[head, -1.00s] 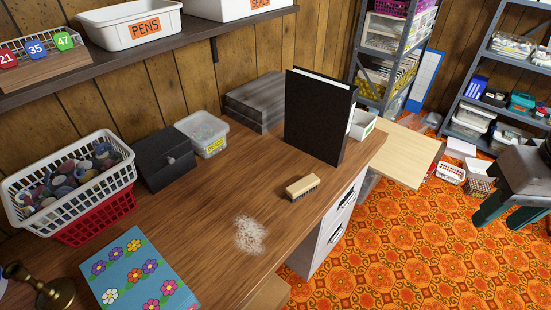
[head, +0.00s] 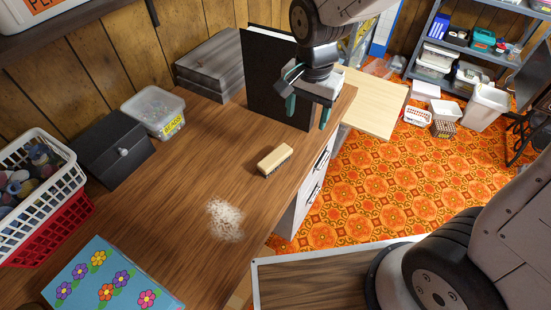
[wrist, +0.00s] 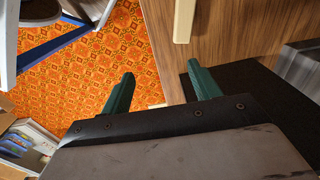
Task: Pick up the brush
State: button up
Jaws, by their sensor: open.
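The brush (head: 274,163) lies on the wooden desk, with a pale wooden back and dark bristles at its side. It is near the desk's right edge, in front of the black binder. In the wrist view a pale bar at the top edge looks like the brush (wrist: 184,20), cut off by the frame. My gripper (head: 307,112) is open and empty, with green fingers pointing down, in front of the binder. It is beyond the brush and to its right in the head view. In the wrist view both fingers (wrist: 160,70) are apart with nothing between them.
The black binder (head: 262,85) stands upright close to my gripper. Grey boxes (head: 208,68), a clear tub (head: 153,112) and a dark box (head: 110,150) line the wall. A pale powder patch (head: 225,219) and a flowered book (head: 105,280) lie nearer. The desk around the brush is clear.

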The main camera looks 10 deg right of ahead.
aim_at(275, 156)
jog(key=a+f+m, duration=0.1)
jog(key=a+f, duration=0.1)
jog(key=f, duration=0.1)
jog(key=w+a+f, duration=0.1)
jog(key=a+f, duration=0.1)
jog(key=f, duration=0.1)
jog(key=w+a+f+m, duration=0.1)
jog(key=a+f, duration=0.1)
jog(key=shift+a+f+m, duration=0.25)
jog(key=shift+f+m, duration=0.05)
jog(key=shift+f, duration=0.1)
jog(key=f, duration=0.8)
jog(key=shift+s+a+f, duration=0.15)
jog(key=shift+s, duration=0.05)
jog(key=c, duration=1.1)
